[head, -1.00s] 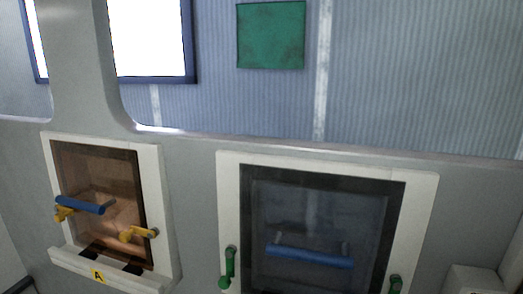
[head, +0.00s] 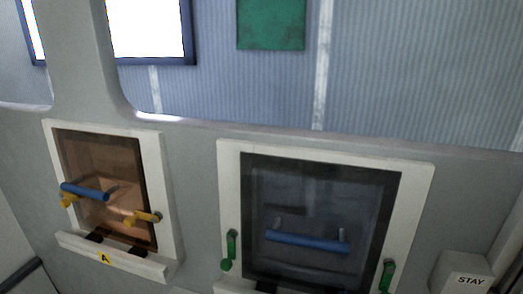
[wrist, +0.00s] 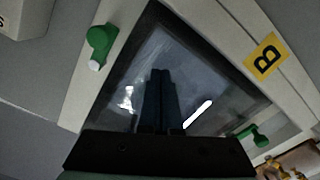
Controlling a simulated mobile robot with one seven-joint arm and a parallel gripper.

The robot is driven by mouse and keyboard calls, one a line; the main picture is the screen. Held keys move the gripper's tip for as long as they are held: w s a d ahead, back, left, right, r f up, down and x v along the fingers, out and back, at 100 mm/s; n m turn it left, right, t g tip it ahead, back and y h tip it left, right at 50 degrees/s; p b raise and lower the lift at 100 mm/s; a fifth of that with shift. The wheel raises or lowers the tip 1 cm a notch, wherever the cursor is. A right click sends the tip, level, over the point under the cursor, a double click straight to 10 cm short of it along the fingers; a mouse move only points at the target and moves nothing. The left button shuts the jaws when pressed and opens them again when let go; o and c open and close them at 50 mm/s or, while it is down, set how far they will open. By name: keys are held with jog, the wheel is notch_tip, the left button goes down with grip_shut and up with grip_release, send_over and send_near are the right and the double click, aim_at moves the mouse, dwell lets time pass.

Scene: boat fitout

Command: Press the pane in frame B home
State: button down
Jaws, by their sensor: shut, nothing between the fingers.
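In the head view the right-hand white frame (head: 412,200) holds a grey tinted pane (head: 310,195) with a dark border and a blue bar handle (head: 307,241). A green clip stands at its left (head: 231,250) and another at its right (head: 386,276). In the wrist view a yellow label B (wrist: 264,58) marks this frame, with the pane (wrist: 205,75) ahead and green clips (wrist: 100,42) (wrist: 254,136) at two sides. My gripper (wrist: 161,75) is shut and empty, its dark fingers pointing at the pane. I cannot tell whether they touch it, or whether the pane sits flush.
Frame A (head: 167,200), at the left, holds an amber pane (head: 115,165) with a blue handle (head: 85,191) and yellow clips (head: 141,217). A grey box marked STAY (head: 469,280) is at the lower right. A green panel (head: 271,24) hangs on the wall behind.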

jog(key=p+v, duration=0.2)
jog(key=v, duration=0.3)
dwell(0.5)
